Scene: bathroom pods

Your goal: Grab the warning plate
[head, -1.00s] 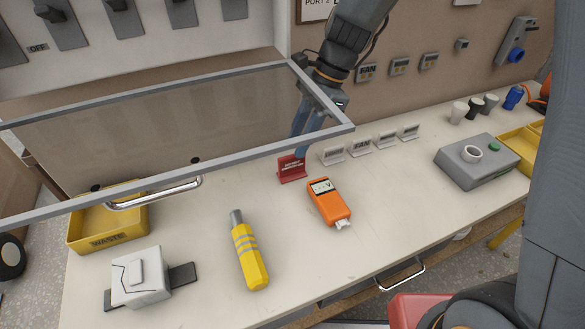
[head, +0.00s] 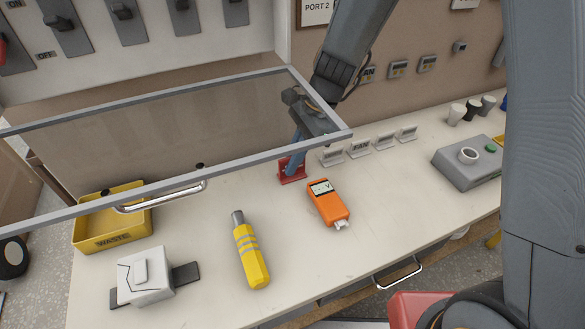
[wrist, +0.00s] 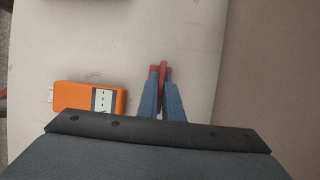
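The red warning plate (head: 284,171) stands on the white worktop, behind the orange meter. My gripper (head: 292,168) reaches down to it from above, and its blue fingers hide part of the plate's face. In the wrist view the plate (wrist: 163,67) shows as a thin red strip between the two fingers. The gripper (wrist: 161,88) is shut on it, with one finger close against each side. The plate appears to be still on the worktop.
A grey-framed glass panel (head: 240,160) with a handle stands left of my gripper. An orange meter (head: 328,203) lies just in front of the plate. Several white label plates (head: 360,149) stand to its right. A yellow tool (head: 250,255) and a yellow waste tray (head: 112,238) are at left.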

